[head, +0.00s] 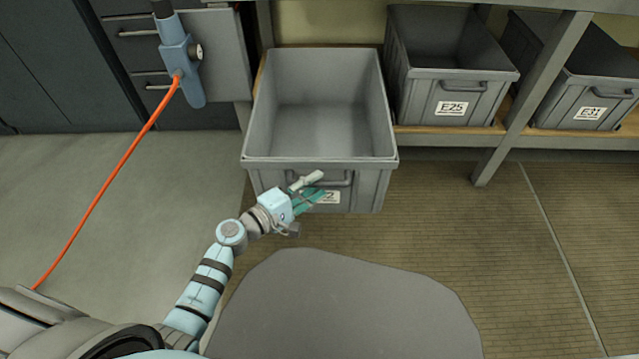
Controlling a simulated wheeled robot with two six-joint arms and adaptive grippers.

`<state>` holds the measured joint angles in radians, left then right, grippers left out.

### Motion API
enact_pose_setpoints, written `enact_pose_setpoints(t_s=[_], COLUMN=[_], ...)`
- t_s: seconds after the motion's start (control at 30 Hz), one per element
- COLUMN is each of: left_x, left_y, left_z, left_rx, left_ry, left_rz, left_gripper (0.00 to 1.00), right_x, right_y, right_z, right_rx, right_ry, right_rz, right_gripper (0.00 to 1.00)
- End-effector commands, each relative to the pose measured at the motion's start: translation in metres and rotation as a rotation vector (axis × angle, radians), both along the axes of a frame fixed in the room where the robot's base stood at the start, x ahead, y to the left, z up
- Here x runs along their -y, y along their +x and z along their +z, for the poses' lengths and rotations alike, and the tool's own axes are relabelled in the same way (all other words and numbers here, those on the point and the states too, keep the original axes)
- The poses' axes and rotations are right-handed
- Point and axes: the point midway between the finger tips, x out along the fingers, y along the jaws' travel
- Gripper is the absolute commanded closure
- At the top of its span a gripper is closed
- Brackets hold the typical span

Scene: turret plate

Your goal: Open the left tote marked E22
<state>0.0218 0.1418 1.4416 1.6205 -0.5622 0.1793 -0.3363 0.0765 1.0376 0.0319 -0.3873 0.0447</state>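The grey tote (274,150) stands out from the shelf, well forward of the totes beside it. It is open-topped and looks empty inside. Its front has a dark bar handle (340,182) and a white label (331,197), partly covered by my gripper so that only a final "2" reads. My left gripper (316,186) is at the tote's front, by the left part of the handle. Its fingers look spread apart, one at handle height and one lower, over the label. Whether they touch the handle is unclear. My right gripper is not in view.
A tote marked E25 (425,104) and one marked E31 (562,106) sit on the shelf to the right, beside a slanted grey post (533,90). A blue tool with an orange cable (125,165) hangs at the left by dark drawers. Floor at right is clear.

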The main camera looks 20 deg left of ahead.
Motion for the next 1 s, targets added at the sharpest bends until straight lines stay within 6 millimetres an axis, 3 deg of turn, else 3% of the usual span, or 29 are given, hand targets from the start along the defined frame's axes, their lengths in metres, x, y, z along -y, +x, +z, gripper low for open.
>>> enact_pose_setpoints(t_s=[0.17, 0.43, 0.67, 1.0], left_x=[0.008, 0.009, 0.008, 0.007], left_y=[0.015, 0.017, 0.017, 0.018], left_z=[-0.004, -0.003, -0.003, -0.002], left_rx=[0.001, 0.001, 0.001, 0.005], left_ry=[-0.002, -0.002, -0.002, -0.003], left_rz=[0.0, 0.0, 0.001, 0.003], left_gripper=[0.65, 0.65, 1.0, 1.0], right_x=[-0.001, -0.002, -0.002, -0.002], right_y=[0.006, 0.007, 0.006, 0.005], right_z=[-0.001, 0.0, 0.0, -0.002], right_rx=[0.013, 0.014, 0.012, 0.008], right_ry=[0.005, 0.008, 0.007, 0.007], right_rz=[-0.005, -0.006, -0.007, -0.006], right_gripper=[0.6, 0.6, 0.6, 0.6])
